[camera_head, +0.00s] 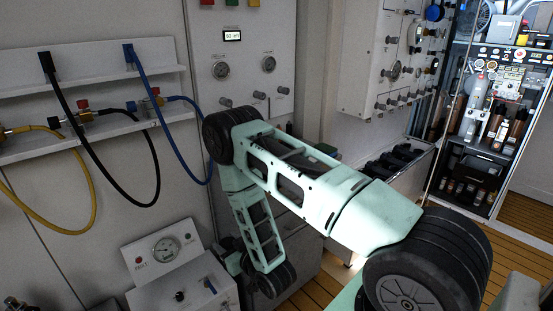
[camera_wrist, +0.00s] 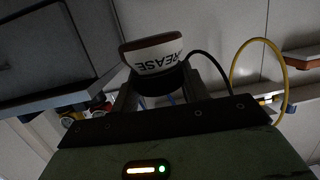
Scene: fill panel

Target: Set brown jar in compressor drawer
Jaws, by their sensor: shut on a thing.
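The brown jar (camera_wrist: 152,62) shows in the wrist view with a white band lettered "EASE", the lettering upside down in the picture. My gripper (camera_wrist: 160,90) is shut on it, with a finger at each side. In the head view my arm covers the gripper and the jar. A grey box-like front with a pale edge (camera_wrist: 50,50) fills the upper left of the wrist view, left of the jar; I cannot tell whether it is the compressor drawer. In the head view a grey cabinet (camera_head: 300,238) with drawer lines stands partly behind my arm.
A white unit with a gauge (camera_head: 165,246) stands at the lower left. Yellow, black and blue hoses (camera_head: 165,130) hang from wall shelves above it. A dark open tray (camera_head: 400,160) and a rack of bottles (camera_head: 500,130) are at the right.

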